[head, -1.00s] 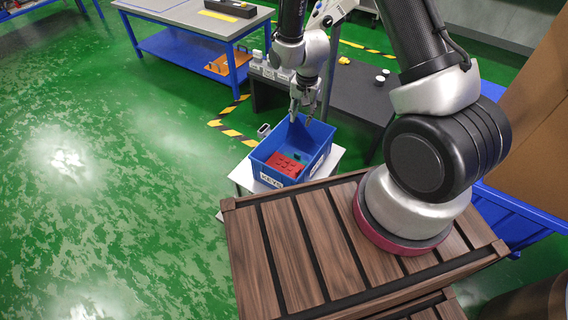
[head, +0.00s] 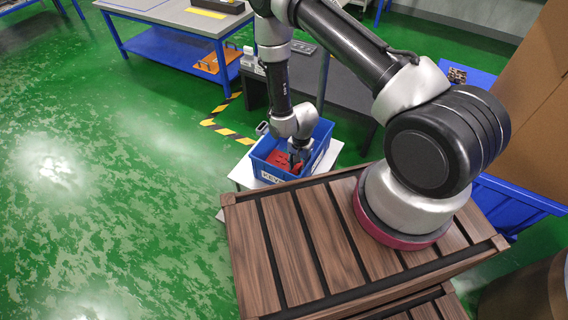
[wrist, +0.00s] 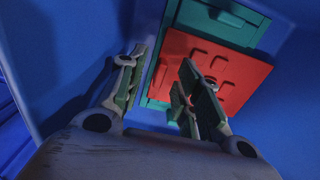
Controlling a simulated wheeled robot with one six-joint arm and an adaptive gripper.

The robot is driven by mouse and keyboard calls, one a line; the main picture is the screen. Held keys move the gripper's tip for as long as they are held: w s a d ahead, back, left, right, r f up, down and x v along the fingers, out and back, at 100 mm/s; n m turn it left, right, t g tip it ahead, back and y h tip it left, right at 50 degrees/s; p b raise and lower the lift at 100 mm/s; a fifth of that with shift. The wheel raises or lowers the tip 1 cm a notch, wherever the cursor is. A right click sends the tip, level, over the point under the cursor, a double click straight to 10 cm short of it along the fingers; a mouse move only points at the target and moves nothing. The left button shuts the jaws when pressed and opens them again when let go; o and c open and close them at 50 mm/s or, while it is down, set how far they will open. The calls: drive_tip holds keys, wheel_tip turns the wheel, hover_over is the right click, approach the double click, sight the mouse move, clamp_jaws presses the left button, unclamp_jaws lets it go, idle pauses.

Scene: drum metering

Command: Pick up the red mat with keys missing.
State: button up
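The red mat (head: 281,157) lies in a blue bin (head: 322,139) marked with a "KEY…" label. In the wrist view the red mat (wrist: 232,75) shows raised square keys, bare patches and a small round hole. It lies over a green mat (wrist: 222,20), which sticks out at the top and left. My gripper (head: 298,162) is down inside the bin at the right part of the red mat. In the wrist view my gripper (wrist: 163,60) has its fingers apart, one beside the red mat's left edge, the other in front of its face. Contact cannot be told.
The bin's blue walls (wrist: 60,50) surround the fingers closely. The bin stands on a small white table (head: 242,172). A dark grey bench (head: 352,100) is behind it, and a wooden slatted crate (head: 290,255) is in front. Green floor lies open at left.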

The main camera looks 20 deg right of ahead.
drive_tip(key=shift+f, duration=0.2)
clamp_jaws()
